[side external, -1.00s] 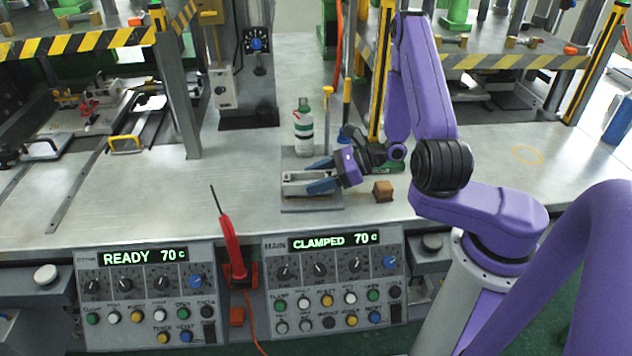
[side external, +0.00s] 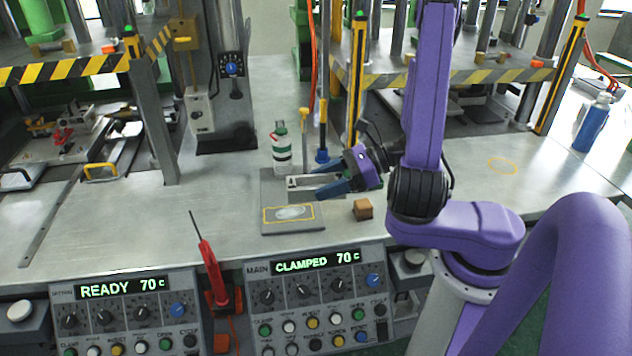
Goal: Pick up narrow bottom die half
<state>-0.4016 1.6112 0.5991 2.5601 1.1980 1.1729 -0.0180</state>
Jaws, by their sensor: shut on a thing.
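The narrow bottom die half (side external: 302,183) is a pale metal bar-shaped piece, partly hidden by my gripper. My gripper (side external: 322,180), with dark blue fingers, is shut on it. It holds the die half over the back part of a grey plate (side external: 267,188). The front of the plate is bare and shows a yellow rectangle around a pale oval. The picture does not show clearly how high the die half is above the plate.
A white and green bottle (side external: 281,148) stands behind the plate. A small brown block (side external: 363,209) sits to its right. Upright posts stand just behind. A red tool (side external: 215,270) and control panels (side external: 316,300) line the front.

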